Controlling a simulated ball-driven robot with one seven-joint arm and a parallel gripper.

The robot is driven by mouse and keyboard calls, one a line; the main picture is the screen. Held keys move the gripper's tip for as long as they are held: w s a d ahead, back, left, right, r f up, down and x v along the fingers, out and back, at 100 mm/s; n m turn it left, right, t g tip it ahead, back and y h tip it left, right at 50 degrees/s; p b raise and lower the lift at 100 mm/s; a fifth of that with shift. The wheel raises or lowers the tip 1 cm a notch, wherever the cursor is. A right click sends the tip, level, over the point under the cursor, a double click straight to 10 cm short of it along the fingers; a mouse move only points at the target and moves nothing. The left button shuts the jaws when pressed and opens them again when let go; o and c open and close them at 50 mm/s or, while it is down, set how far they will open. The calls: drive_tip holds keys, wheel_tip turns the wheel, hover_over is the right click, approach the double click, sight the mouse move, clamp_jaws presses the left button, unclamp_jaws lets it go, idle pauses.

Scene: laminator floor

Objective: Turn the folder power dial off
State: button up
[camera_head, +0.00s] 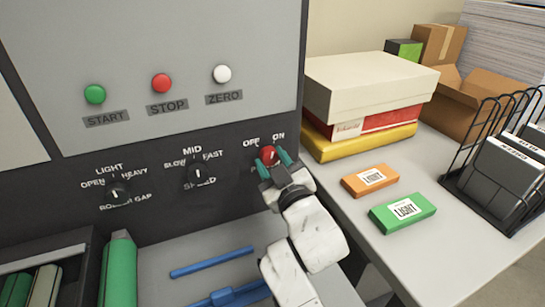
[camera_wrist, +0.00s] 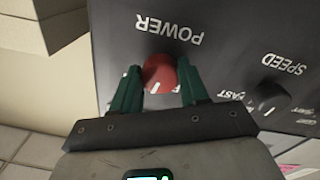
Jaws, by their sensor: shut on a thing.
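The red power dial (camera_head: 269,154) is on the dark front panel (camera_head: 225,140), under the labels OFF and ON. Its white mark shows faintly on its face; I cannot tell clearly which label it points to. My gripper (camera_head: 274,162) has its green fingers on either side of the dial, shut on it. In the wrist view the dial (camera_wrist: 159,72) sits between the fingertips (camera_wrist: 160,80), with the word POWER upside down above it. The fingers and gripper body hide part of the OFF/ON lettering there.
The black speed dial (camera_head: 198,174) and roller gap dial (camera_head: 119,193) are to the left. Green (camera_head: 95,94), red (camera_head: 162,83) and white (camera_head: 221,73) buttons are above. At right, a grey table holds stacked boxes (camera_head: 365,85), orange and green LIGHT packs (camera_head: 403,211) and a wire rack (camera_head: 500,160).

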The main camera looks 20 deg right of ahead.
drive_tip(key=n+p, duration=0.2)
drive_tip(key=n, duration=0.1)
drive_tip(key=n+p, duration=0.2)
drive_tip(key=n, duration=0.1)
drive_tip(key=shift+d+r+n, duration=0.1)
drive_tip(key=shift+r+n, duration=0.1)
drive_tip(key=shift+n, duration=0.2)
drive_tip(key=n+p, duration=0.3)
drive_tip(key=n, duration=0.1)
drive_tip(key=shift+f+n+y+p, duration=0.1)
drive_tip(key=shift+n+y+p, duration=0.2)
drive_tip(key=shift+n+p, duration=0.1)
drive_tip(key=o, duration=1.1)
drive_tip(key=shift+c, duration=0.2)
drive_tip(key=s+b, duration=0.1)
drive_tip(key=s, duration=0.9)
drive_tip(key=shift+s+f, duration=0.25)
drive_tip(key=shift+s, duration=0.15)
